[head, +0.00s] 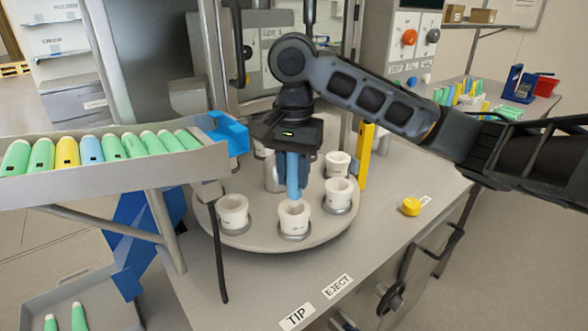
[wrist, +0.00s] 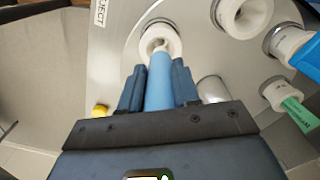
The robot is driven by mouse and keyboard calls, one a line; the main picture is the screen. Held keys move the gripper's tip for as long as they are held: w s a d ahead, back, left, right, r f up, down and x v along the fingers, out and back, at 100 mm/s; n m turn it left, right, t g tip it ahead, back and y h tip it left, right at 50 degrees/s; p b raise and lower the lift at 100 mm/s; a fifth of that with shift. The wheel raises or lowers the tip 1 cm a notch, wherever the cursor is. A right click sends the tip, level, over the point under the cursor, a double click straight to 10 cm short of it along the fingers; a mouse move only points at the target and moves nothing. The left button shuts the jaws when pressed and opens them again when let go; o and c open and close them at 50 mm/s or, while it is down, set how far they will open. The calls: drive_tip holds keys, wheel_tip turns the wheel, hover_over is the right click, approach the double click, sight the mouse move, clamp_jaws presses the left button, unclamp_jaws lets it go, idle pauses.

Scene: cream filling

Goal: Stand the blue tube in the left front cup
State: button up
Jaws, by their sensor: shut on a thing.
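My gripper (head: 294,172) is shut on the blue tube (head: 293,188) and holds it upright over the round turntable (head: 225,238). In the wrist view the blue tube (wrist: 159,82) lies between both fingers (wrist: 158,92). Its lower end is at the mouth of the white front cup (head: 294,222), which also shows in the wrist view (wrist: 172,37). I cannot tell whether the end is just above the rim or slightly inside. Another white cup (head: 233,212) stands to the left, and one (head: 338,196) to the right. The cup interior is partly hidden by the tube.
A sloped rack (head: 110,170) of green, yellow and blue tubes stands at left, ending at a blue chute (head: 230,134). A yellow post (head: 365,155) and a yellow button (head: 411,207) are right of the turntable. In the wrist view a green tube (wrist: 299,114) stands in another cup.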

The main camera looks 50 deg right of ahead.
sight(293, 204)
drive_tip(key=shift+f, duration=0.25)
idle(0.3)
drive_tip(key=shift+f+b, duration=0.8)
drive_tip(key=shift+f, duration=1.05)
drive_tip(key=o, duration=1.1)
wheel_tip(293, 204, up, 8)
drive_tip(key=shift+f+p, duration=0.1)
drive_tip(key=shift+p, duration=0.3)
